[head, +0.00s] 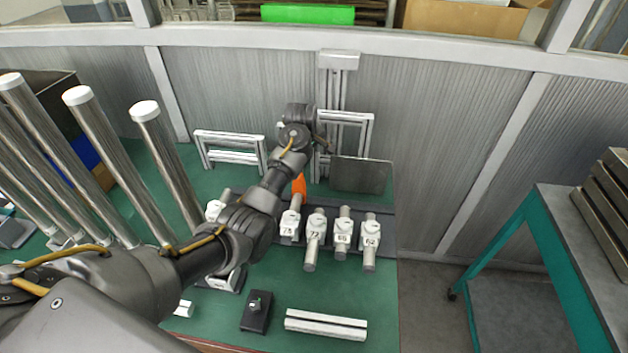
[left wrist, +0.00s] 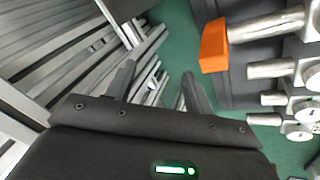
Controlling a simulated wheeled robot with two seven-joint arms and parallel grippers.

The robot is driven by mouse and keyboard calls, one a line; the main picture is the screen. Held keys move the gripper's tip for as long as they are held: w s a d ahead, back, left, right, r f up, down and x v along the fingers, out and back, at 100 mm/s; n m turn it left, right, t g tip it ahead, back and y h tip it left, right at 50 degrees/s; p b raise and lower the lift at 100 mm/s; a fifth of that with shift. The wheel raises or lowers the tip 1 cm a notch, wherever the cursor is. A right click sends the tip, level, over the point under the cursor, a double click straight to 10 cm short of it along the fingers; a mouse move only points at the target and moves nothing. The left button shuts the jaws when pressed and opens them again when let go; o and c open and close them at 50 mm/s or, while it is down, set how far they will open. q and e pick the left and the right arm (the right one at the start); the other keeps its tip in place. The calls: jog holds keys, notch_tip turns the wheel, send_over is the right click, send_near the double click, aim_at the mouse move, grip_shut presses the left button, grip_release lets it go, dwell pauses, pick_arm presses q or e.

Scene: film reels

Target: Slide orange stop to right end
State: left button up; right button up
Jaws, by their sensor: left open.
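The orange stop (head: 299,186) is partly hidden behind my left arm in the head view. It sits at the back edge of a dark rail (head: 385,238), near the holder labelled 73 or 74. In the left wrist view the orange stop (left wrist: 214,46) is a block at the end of a metal rod, right of the fingers. My left gripper (left wrist: 158,70) is open with nothing between its fingers. It is beside the stop and apart from it. In the head view its fingers are hard to make out. My right gripper is not in view.
Several white numbered holders with metal rods (head: 343,240) stand along the rail. Upright frames (head: 230,150) and a dark plate (head: 360,175) stand behind it. Tall metal tubes (head: 170,165) rise at the left.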

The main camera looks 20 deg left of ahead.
pick_arm(q)
jog(key=s+a+r+n+g+h, duration=0.3)
jog(key=s+a+n+h, duration=0.15)
jog(key=n, duration=0.35)
send_near(301, 188)
jog(key=shift+g+h, duration=0.3)
jog(key=shift+h, duration=0.15)
jog(key=x, duration=0.2)
jog(key=w+x, duration=0.1)
jog(key=x, duration=0.4)
jog(key=shift+w+f, duration=0.1)
jog(key=shift+w, duration=0.2)
jog(key=shift+c, duration=0.3)
jog(key=shift+d, duration=0.1)
grip_shut()
